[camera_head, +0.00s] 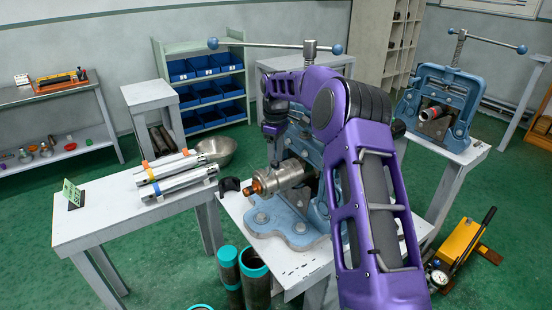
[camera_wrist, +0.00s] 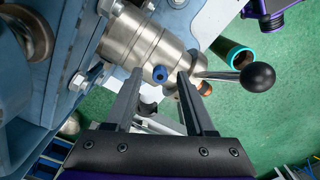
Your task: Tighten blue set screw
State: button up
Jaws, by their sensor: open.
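The blue set screw (camera_wrist: 159,73) sits on the side of a silver stepped metal cylinder (camera_wrist: 130,45) in the wrist view, with a dark socket at its centre. My gripper (camera_wrist: 159,80) is open, its two fingers on either side of the screw in the picture; I cannot tell whether they touch it. In the head view the cylinder (camera_head: 283,176) is held in the near blue vise (camera_head: 305,150), with an orange-brown end pointing left. My gripper (camera_head: 275,152) is above it, partly hidden; the screw cannot be made out there.
A lever with a black ball knob (camera_wrist: 257,77) sticks out near the right finger in the wrist view. The vise's T-handle (camera_head: 270,44) spans above my arm. Dark pipes with teal rims (camera_head: 254,262) stand below the table. A side table (camera_head: 110,207) holds silver tubes.

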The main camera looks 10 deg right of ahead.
jog(key=shift+f, duration=0.15)
grip_shut()
